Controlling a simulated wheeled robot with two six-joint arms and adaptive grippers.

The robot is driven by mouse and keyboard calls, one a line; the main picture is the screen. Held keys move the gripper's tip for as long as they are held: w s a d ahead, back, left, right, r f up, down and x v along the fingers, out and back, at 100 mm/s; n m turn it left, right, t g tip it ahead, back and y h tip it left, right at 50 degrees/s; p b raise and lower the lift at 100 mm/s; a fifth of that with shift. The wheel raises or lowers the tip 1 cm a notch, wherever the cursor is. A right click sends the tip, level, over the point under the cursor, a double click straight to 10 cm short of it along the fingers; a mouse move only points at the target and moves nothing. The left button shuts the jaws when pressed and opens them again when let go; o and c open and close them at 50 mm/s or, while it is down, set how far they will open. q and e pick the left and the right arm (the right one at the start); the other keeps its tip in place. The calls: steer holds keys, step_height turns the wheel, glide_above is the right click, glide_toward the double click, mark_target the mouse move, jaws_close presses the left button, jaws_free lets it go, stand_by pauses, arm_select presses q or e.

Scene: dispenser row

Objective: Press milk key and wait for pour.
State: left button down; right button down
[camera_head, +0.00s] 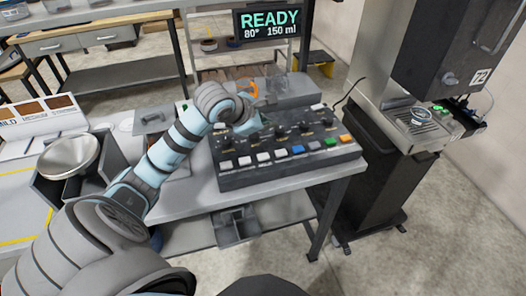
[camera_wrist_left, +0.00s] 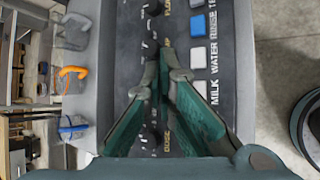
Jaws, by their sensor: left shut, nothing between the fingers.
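The control panel (camera_head: 285,172) is a dark sloped box on a table, with a front row of keys and small knobs behind. In the left wrist view, the white milk key (camera_wrist_left: 198,88) lies beside the MILK label. It also shows in the head view (camera_head: 263,156), two places left of the blue key (camera_head: 298,149). My left gripper (camera_head: 252,122) is shut and empty over the panel's knob area, behind the key row. In the wrist view its fingertips (camera_wrist_left: 166,66) lie beside the milk key, apart from it. My right gripper is not in view.
A screen (camera_head: 268,24) reads READY, 80°, 150 ml. A metal bowl (camera_head: 68,155) is at left. Open floor lies at front right.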

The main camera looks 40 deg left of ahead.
arm_select(q)
steer(key=b, duration=0.5)
glide_above(265, 157)
step_height(265, 157, down, 8)
steer(key=shift+r, duration=0.2)
steer(key=shift+f+b, duration=0.6)
steer(key=shift+b, duration=0.1)
stand_by(0.3)
steer(key=shift+s+f+b, duration=0.1)
steer(key=shift+f+b, duration=0.25)
steer(key=shift+b, duration=0.15)
steer(key=shift+f+b, duration=0.5)
stand_by(0.5)
stand_by(0.4)
steer(key=shift+r+p, duration=0.55)
steer(key=shift+r, duration=0.35)
